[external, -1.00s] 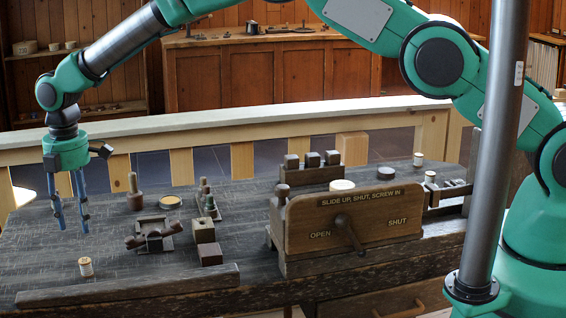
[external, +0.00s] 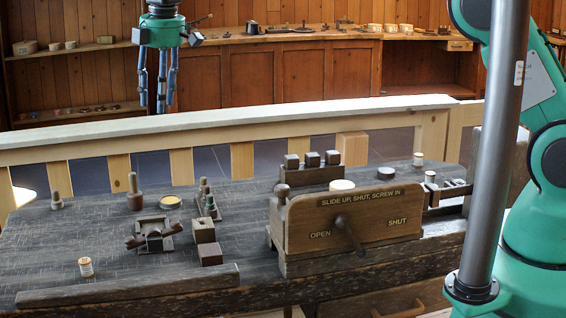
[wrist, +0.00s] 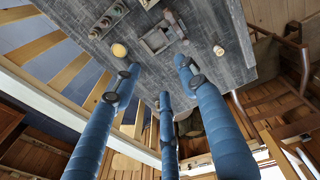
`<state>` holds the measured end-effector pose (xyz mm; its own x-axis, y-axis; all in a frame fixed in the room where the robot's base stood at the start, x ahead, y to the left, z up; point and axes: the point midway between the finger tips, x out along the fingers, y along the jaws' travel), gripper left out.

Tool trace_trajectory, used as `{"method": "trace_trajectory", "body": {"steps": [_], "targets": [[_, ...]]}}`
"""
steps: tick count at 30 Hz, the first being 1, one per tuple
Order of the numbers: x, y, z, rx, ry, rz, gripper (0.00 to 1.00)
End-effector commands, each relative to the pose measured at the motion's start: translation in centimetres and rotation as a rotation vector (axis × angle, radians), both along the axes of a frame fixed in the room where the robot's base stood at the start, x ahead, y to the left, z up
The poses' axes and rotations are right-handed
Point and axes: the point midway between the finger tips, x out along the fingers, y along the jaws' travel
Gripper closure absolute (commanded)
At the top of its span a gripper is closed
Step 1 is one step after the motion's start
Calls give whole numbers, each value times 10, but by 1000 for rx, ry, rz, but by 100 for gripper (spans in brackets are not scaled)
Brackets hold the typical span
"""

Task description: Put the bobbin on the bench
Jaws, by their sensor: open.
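A small pale bobbin (external: 86,267) with a label band stands upright on the dark wooden bench (external: 110,235), near its front left. What looks like the same bobbin shows in the wrist view (wrist: 219,50). My gripper (external: 152,106) is raised high, beyond the back of the bench in the external view, well apart from the bobbin. In the wrist view my gripper's blue fingers (wrist: 157,85) are spread, with nothing between them. Another pale bobbin-like piece (external: 418,159) stands at the back right of the bench.
A wooden panel with a crank (external: 340,225) stands at the right of the bench. A dark cradle (external: 153,236), turned pegs (external: 134,192) and blocks (external: 205,232) occupy the middle. A ledge (external: 130,287) runs along the front. A pale rail (external: 240,119) runs behind.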

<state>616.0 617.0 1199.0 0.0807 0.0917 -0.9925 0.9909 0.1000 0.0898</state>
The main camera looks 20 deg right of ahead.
Motion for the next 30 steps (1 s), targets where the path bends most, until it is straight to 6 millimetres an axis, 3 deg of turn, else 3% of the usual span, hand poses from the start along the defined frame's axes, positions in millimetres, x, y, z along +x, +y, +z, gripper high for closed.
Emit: {"method": "trace_trajectory", "body": {"steps": [3, 14, 23, 30], "targets": [[10, -45, 34, 19, -12, -90, 57], [13, -178, 113, 76, -42, -362, 57], [-9, -285, 161, 125, -69, -587, 57], [-41, -364, 188, 166, -93, -765, 57]]}}
